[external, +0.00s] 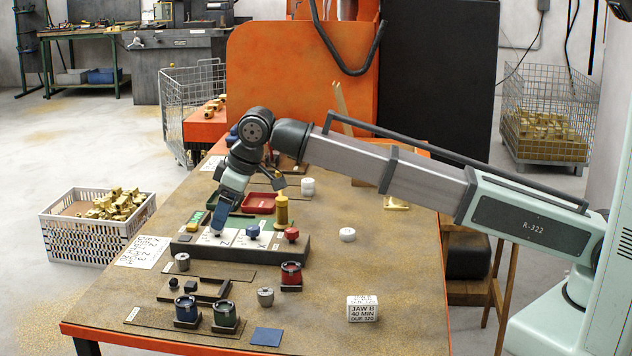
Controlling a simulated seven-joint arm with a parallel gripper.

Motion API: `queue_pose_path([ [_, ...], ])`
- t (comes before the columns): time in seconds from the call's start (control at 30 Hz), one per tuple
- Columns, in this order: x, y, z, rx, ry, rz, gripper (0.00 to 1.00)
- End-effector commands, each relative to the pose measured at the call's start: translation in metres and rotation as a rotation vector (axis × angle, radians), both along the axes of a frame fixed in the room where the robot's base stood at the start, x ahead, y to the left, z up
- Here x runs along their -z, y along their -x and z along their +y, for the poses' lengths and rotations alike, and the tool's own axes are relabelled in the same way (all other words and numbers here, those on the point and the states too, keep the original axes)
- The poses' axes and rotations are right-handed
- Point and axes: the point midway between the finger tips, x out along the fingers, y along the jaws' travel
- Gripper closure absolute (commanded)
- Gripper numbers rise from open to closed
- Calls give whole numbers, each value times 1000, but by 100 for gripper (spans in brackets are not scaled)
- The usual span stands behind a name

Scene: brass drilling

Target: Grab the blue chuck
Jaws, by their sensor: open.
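A dark blue ring-shaped chuck (186,309) stands on a small dark base on a flat plate at the front left of the bench. A matching green chuck (225,317) stands just right of it, and a red one (291,274) farther back to the right. My gripper (219,220) points down over the left part of the dark control block, behind and apart from the blue chuck. Its jaws are open, though small in this view; I see nothing held. A blue knob (252,231) sits on the control block right of the gripper.
Metal cups, dark fixture pieces and a blue square (266,337) lie near the front. A labelled white block (363,308) stands right. The bench's front right is mostly clear.

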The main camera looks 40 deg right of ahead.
Motion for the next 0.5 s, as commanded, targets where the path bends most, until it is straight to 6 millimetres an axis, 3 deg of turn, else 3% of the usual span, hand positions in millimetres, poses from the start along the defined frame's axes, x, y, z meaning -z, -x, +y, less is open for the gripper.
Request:
queue_pose_path([
  [0.03,-1,20,23,-53,-3,7,25],
  [0.2,-4,76,75,-193,-14,27,25],
  [0.33,-5,105,98,-262,-18,37,25],
  [0.5,-3,119,110,-297,-20,43,25],
])
